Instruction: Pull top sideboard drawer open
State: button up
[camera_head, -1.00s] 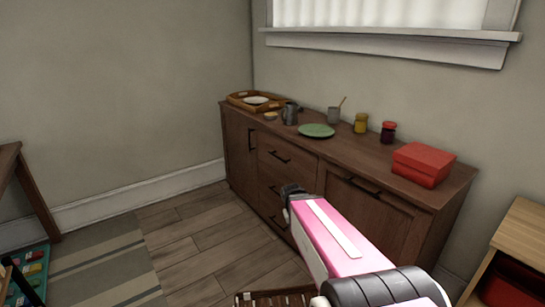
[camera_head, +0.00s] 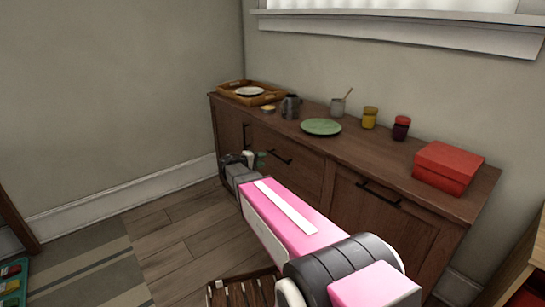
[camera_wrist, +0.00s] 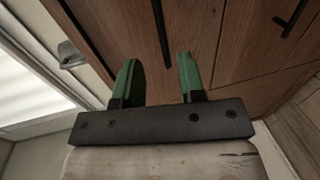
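The brown wooden sideboard (camera_head: 420,187) stands along the wall in the head view. Its top drawer (camera_head: 300,150) looks closed, with a dark bar handle (camera_head: 280,157) on its front. My gripper (camera_head: 256,158) is just left of that handle in the picture, in front of the sideboard. In the wrist view my gripper (camera_wrist: 157,65) has its two green fingers apart with nothing between them. A dark bar handle (camera_wrist: 161,35), apparently the top drawer's, lies beyond the fingertips, lined up with the gap.
On the sideboard top stand a wooden tray (camera_head: 270,97), a dark mug (camera_head: 290,106), a green plate (camera_head: 321,127), a yellow jar (camera_head: 369,118), a dark red jar (camera_head: 401,127) and a red box (camera_head: 447,167). Open wooden floor (camera_head: 175,235) lies in front.

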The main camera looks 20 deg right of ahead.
jog(key=x, duration=1)
grip_shut()
